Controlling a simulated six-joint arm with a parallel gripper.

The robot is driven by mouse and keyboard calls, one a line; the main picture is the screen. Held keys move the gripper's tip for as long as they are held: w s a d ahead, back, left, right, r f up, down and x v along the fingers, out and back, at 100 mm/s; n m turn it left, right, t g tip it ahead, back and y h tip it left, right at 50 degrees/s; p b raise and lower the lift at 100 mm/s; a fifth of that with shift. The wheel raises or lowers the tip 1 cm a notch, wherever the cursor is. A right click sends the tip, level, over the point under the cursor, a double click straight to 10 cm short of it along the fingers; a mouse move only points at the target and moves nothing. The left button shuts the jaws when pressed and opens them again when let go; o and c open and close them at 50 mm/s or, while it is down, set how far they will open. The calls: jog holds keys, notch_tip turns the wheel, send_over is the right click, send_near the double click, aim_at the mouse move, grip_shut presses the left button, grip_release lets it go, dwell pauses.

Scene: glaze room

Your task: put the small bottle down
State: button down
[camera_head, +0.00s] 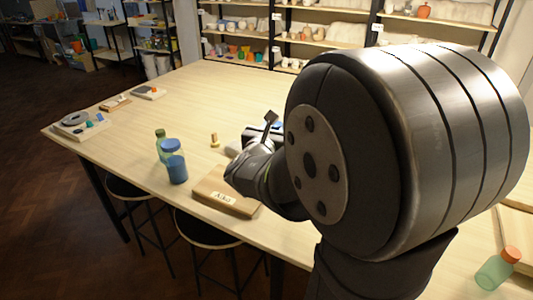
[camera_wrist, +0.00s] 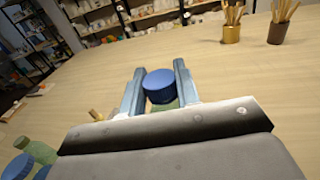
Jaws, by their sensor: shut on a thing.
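My gripper (camera_wrist: 159,84) is shut on a small bottle with a blue cap (camera_wrist: 159,86) and a green body, in the wrist view. The cap's top faces the camera between the two fingers. The bottle's base is hidden, so I cannot tell whether it touches the table. In the head view my arm hides the held bottle, and only part of the gripper (camera_head: 262,131) shows over the table (camera_head: 210,95).
A green bottle (camera_head: 160,142) and a blue jar (camera_head: 176,166) stand left of a labelled wooden board (camera_head: 211,196). A small wooden piece (camera_head: 214,141) stands near. An orange-capped bottle (camera_head: 494,273) is at lower right. Two stick-filled cups (camera_wrist: 231,34) (camera_wrist: 278,34) stand farther back. Much tabletop is clear.

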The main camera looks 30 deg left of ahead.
jog(key=s+a+f, duration=0.2)
jog(key=a+f, duration=0.8)
jog(key=shift+s+a+f, duration=0.2)
jog(key=shift+f, duration=0.2)
jog(key=c, duration=1.1)
grip_release()
jog(key=s, duration=0.4)
jog(key=s+d, duration=0.1)
jog(key=s, duration=0.3)
jog(key=s+d, duration=0.1)
jog(key=s, duration=0.3)
